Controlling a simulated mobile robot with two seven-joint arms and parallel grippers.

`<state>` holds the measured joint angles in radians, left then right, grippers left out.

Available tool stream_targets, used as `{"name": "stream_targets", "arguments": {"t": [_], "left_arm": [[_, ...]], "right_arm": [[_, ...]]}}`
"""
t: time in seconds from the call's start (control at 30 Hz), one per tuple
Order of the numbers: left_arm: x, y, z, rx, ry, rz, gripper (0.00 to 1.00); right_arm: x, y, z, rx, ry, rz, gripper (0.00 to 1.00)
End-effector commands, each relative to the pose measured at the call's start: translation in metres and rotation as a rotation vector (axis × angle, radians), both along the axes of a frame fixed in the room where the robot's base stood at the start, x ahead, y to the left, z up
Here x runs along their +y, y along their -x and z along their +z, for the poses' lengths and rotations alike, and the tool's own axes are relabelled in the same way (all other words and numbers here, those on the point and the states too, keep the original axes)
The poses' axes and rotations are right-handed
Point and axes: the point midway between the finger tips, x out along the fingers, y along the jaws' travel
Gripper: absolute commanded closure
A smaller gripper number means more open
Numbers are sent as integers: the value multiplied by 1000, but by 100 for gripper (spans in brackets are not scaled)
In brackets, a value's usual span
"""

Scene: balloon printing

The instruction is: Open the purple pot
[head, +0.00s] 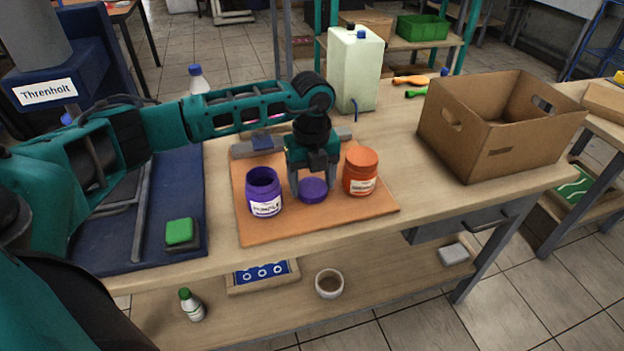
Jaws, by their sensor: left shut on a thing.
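The purple pot (264,194) stands upright and open on the orange-brown board, its dark mouth showing and a white label on its front. My left gripper (313,186) points down just right of the pot and is shut on the purple lid (313,191). The lid is at or just above the board; I cannot tell whether it touches. An orange pot (360,172) with its lid on stands close to the right of the gripper. My right gripper is not in view.
The board (300,228) lies on a wooden table. A cardboard box (490,140) stands at the right, a pale canister (354,75) behind. A green-topped block (180,232) rests on the blue mat (120,250) at left. The board's front is clear.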

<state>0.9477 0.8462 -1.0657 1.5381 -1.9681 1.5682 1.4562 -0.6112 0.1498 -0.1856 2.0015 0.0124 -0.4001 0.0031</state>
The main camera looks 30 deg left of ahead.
Motion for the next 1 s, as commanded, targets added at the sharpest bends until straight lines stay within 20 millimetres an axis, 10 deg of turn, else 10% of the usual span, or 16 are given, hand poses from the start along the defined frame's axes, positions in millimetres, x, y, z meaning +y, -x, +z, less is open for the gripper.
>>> {"name": "stream_targets", "arguments": {"t": [0.27, 0.3, 0.53, 1.0], "left_arm": [[0, 0, -3, 0, 0, -1, 68], [0, 0, -3, 0, 0, -1, 29], [0, 0, -2, 0, 0, -1, 7], [0, -1, 22, -3, 0, -1, 6]], "right_arm": [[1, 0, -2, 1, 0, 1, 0], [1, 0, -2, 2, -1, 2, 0], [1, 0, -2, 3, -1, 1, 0], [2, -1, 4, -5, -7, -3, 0]]}}
